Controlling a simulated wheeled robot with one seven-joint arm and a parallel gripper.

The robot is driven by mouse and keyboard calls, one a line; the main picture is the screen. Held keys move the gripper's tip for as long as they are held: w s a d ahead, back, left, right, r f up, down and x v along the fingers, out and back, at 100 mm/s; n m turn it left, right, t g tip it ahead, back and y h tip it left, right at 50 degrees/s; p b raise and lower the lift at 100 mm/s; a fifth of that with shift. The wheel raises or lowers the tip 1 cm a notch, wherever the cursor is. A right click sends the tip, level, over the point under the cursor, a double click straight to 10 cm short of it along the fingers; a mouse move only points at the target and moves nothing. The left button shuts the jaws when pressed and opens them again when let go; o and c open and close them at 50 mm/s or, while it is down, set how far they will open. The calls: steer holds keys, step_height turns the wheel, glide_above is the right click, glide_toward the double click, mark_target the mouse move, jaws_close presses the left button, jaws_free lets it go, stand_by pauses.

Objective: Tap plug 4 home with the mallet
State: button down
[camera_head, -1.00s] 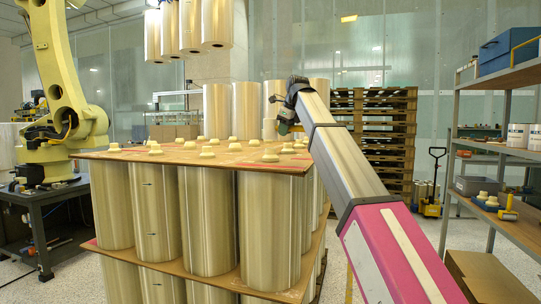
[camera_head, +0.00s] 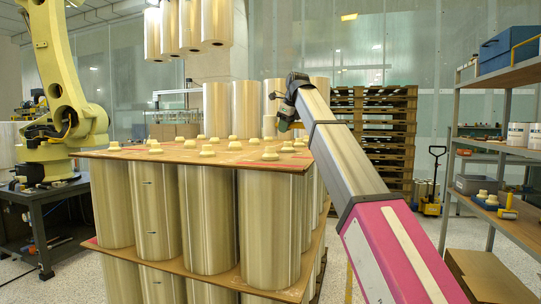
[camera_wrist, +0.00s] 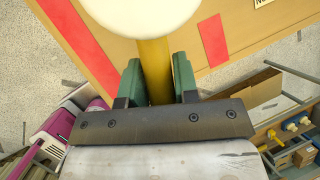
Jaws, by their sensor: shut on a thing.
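My gripper (camera_wrist: 158,82) is shut on the yellow handle of the mallet (camera_wrist: 154,65). The mallet's round white head fills the top middle of the wrist view and hides the board beneath it. In the head view my gripper (camera_head: 284,120) is above the far right part of the board, and the pale mallet head (camera_head: 269,126) shows just left of it. Several cream plugs stand on the brown board (camera_head: 225,158), including one near the front right (camera_head: 270,154). I cannot tell which is plug 4, nor whether the head touches a plug.
Large film rolls (camera_head: 211,220) stand under the board, with more rolls behind it. A yellow robot arm (camera_head: 62,85) is at left. A shelf (camera_head: 500,152) at right holds bins, cans and spare plugs. Stacked pallets (camera_head: 375,130) and a pallet jack (camera_head: 432,190) are behind.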

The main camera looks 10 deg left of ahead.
step_height(320, 180, down, 4)
steer(key=shift+s+f, duration=0.15)
steer(key=shift+r, duration=0.25)
steer(key=shift+r, duration=2.3)
steer(key=shift+r, duration=0.1)
steer(key=shift+w+r, duration=0.2)
steer(key=shift+r, duration=1.15)
